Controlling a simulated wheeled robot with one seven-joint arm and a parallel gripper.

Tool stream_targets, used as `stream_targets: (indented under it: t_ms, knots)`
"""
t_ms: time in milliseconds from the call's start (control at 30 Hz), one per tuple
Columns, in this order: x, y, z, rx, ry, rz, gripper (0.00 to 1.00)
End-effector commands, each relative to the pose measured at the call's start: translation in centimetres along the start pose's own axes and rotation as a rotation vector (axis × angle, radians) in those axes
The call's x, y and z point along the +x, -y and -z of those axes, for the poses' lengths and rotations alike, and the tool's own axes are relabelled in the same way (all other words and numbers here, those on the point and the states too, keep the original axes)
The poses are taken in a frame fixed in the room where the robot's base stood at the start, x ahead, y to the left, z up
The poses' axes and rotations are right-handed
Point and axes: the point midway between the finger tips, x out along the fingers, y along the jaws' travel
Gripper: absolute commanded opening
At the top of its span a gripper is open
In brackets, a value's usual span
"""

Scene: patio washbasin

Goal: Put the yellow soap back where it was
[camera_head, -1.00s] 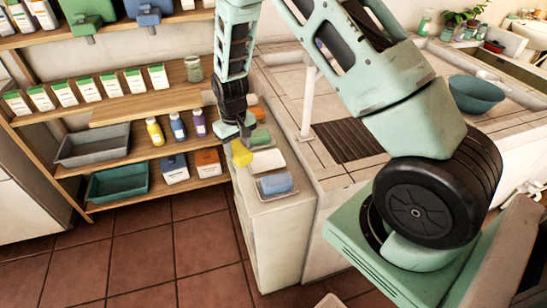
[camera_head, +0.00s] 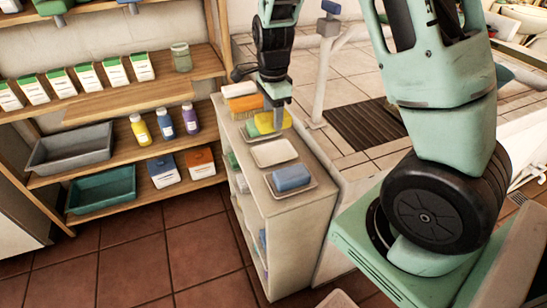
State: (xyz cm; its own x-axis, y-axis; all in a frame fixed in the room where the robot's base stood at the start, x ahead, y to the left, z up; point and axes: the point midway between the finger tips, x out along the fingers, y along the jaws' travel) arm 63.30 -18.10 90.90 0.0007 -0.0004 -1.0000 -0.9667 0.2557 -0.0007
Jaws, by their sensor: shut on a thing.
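My gripper (camera_head: 277,108) points down over the white cabinet top and is shut on the yellow soap (camera_head: 267,122). The yellow soap shows just right of the green soap (camera_head: 251,129), partly behind a finger; I cannot tell whether they touch or how high the yellow soap is. An empty pale dish (camera_head: 274,153) lies in front of it, nearer me. The blue soap (camera_head: 291,176) sits on its own dish (camera_head: 307,188) at the near end of the row.
An orange item (camera_head: 243,103) lies at the cabinet top's far end. Shelves at left hold bottles (camera_head: 139,130), cartons (camera_head: 163,171), a grey bin (camera_head: 70,150) and a teal bin (camera_head: 102,190). A dark drain grate (camera_head: 369,125) lies on the tiled counter at right.

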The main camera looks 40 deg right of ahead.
Motion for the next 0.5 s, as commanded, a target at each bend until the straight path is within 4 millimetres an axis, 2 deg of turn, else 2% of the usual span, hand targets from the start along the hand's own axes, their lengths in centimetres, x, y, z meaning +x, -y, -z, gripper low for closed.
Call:
stream_targets:
  t_ms: [300,500]
  knots:
    - [5.1,-0.2,0.1,0.025,0.000,-0.004,0.00]
    - [6.6,-0.1,0.1,0.023,0.000,-0.002,0.00]
